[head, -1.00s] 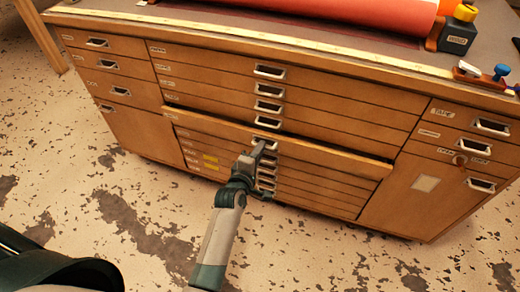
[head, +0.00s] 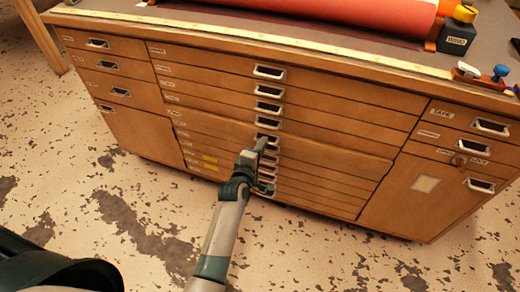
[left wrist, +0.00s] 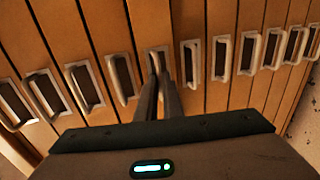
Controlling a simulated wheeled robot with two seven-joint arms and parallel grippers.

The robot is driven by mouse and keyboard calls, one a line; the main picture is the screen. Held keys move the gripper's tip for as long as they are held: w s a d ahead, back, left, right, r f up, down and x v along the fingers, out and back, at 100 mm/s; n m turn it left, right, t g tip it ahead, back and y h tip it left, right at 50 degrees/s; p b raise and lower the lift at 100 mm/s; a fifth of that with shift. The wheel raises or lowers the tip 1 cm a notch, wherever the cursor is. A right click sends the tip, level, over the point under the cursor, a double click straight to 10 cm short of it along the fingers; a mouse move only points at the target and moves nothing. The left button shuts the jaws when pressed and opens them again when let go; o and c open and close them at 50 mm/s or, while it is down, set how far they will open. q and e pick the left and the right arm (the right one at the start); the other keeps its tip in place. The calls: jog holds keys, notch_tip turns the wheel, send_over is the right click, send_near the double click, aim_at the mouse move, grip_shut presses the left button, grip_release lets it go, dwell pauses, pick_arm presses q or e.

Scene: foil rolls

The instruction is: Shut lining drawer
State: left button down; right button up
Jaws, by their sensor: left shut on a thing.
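The wide drawer (head: 335,154) in the middle stack of the wooden cabinet now looks about level with the drawer fronts around it. Its label is too small to read, so I cannot confirm that it is the lining drawer. My left gripper (head: 260,145) is at the drawer's metal handle (head: 270,137), shut on it. In the left wrist view the two fingers (left wrist: 159,84) of that gripper meet the handle (left wrist: 157,60), in a row of similar handles. My right gripper is not in view.
Side drawers flank the stack on the left (head: 105,66) and right (head: 470,125). The speckled floor (head: 330,260) in front is clear.

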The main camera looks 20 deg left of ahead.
pick_arm(q)
jog(key=shift+w+r, duration=0.1)
jog(key=shift+w, duration=0.7)
jog(key=c, duration=2)
grip_release()
jog(key=shift+o, duration=0.4)
jog(key=shift+w, duration=0.15)
